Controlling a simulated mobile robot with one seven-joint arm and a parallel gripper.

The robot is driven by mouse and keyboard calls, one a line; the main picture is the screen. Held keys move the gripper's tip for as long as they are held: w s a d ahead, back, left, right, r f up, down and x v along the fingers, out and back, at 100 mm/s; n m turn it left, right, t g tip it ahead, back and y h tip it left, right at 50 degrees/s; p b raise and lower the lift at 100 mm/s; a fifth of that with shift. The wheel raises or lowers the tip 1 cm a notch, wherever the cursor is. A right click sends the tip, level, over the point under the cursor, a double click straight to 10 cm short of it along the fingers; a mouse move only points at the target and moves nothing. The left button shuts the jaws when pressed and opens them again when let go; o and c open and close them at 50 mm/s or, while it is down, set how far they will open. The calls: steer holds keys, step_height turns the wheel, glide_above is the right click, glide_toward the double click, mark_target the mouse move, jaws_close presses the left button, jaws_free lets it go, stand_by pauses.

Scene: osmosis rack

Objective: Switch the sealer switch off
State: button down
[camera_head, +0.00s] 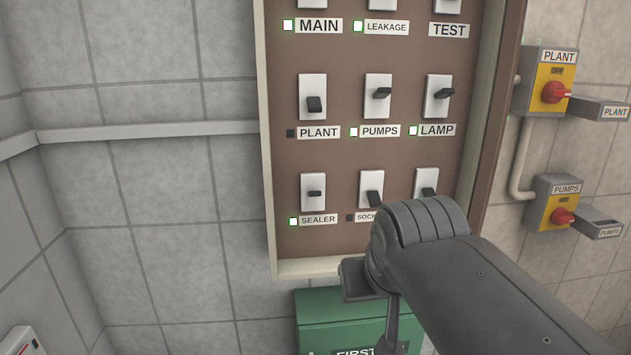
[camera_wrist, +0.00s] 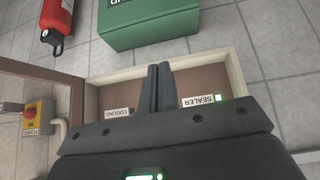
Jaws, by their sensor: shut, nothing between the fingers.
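The sealer switch (camera_head: 314,193) is a black rocker on a white plate, in the bottom row at the left of the brown panel in the head view. Its rocker stands out roughly level. The green lamp (camera_head: 293,222) beside the SEALER label (camera_head: 319,220) is lit. In the wrist view, the SEALER label (camera_wrist: 202,100) and its lit lamp (camera_wrist: 218,97) lie right of my fingers; the sealer switch is hidden. My gripper (camera_wrist: 159,68) is shut and empty, its fingers pictured between the SEALER and COOLING labels. I cannot tell whether it touches the panel.
The socket switch (camera_head: 371,188) is right of the sealer switch, its label partly hidden by my arm. The pumps switch (camera_head: 378,95) and other switches sit above. A green box (camera_head: 325,312) is below the panel. Red-handled isolators (camera_head: 555,93) are at the right.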

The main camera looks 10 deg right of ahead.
steer(key=w+a+r+t, duration=0.1)
steer(key=w+a+r, duration=0.1)
steer(key=r, duration=0.5)
steer(key=w+a+r+t, duration=0.1)
steer(key=w+a+r, duration=0.1)
steer(key=w+r, duration=0.3)
steer(key=w+a+r+t, duration=0.1)
steer(key=w+r, duration=0.3)
steer(key=r, duration=0.4)
steer(key=shift+a+r, duration=0.4)
steer(key=shift+a, duration=0.3)
steer(key=shift+w, duration=0.1)
glide_above(315, 194)
steer(key=w, duration=0.1)
step_height(315, 194, down, 6)
steer(key=shift+w+f, duration=0.1)
steer(key=shift+f, duration=0.1)
steer(key=f, duration=0.1)
steer(key=s+f, duration=0.1)
steer(key=shift+s+f, duration=0.15)
steer(key=shift+f, duration=0.2)
steer(key=shift+s+f, duration=0.2)
steer(key=shift+f, duration=0.2)
steer(key=shift+s+f+t, duration=0.3)
steer(key=shift+f+t, duration=0.05)
steer(key=shift+t, duration=0.45)
